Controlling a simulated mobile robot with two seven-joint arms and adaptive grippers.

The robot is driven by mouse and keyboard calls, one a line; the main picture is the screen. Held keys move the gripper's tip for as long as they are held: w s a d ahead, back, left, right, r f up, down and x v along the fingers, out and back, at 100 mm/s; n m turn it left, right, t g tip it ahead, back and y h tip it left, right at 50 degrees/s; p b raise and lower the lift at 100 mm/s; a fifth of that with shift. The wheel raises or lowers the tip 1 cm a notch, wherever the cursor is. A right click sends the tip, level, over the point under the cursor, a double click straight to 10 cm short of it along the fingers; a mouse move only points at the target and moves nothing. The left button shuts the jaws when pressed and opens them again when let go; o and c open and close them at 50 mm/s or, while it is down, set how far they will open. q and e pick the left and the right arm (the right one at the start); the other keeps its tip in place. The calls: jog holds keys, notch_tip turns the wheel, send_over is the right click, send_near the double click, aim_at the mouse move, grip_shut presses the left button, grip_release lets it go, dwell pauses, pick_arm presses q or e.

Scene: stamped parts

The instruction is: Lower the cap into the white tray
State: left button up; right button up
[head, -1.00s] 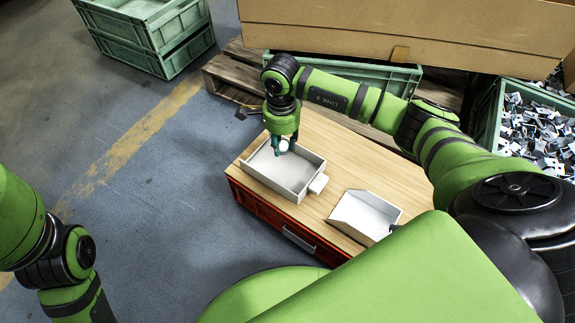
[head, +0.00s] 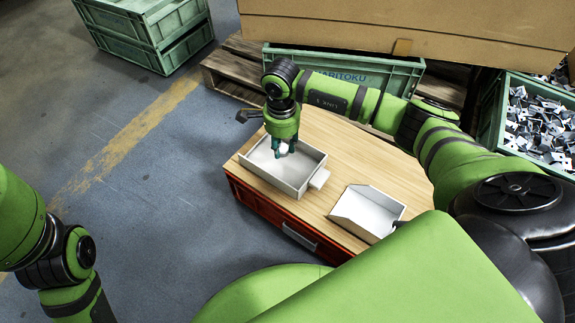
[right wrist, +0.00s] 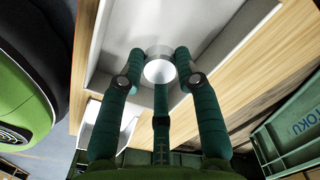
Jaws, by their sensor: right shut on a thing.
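The cap (right wrist: 159,70) is a small round whitish piece with a shiny rim. In the right wrist view it sits between the green fingers of my right gripper (right wrist: 160,82), which is shut on it. In the head view my right gripper (head: 284,148) points down over the white tray (head: 287,185), with the cap (head: 284,149) showing pale at its fingertips. The cap is inside the tray's outline; whether it touches the tray floor I cannot tell. The tray is a shallow open box with a small tab on its right side. My left gripper is out of view.
A second white scoop-shaped bin (head: 366,211) stands on the wooden top (head: 330,190) of the red cabinet, right of the tray. Green crates (head: 345,72) stand behind it on a pallet. A crate of metal parts (head: 540,125) is at the right.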

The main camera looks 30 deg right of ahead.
aim_at(283, 164)
jog(key=shift+f+b, duration=1.85)
jog(key=shift+f, duration=0.9)
dwell(1.2)
jog(key=o, duration=1)
jog(key=shift+c, duration=0.2)
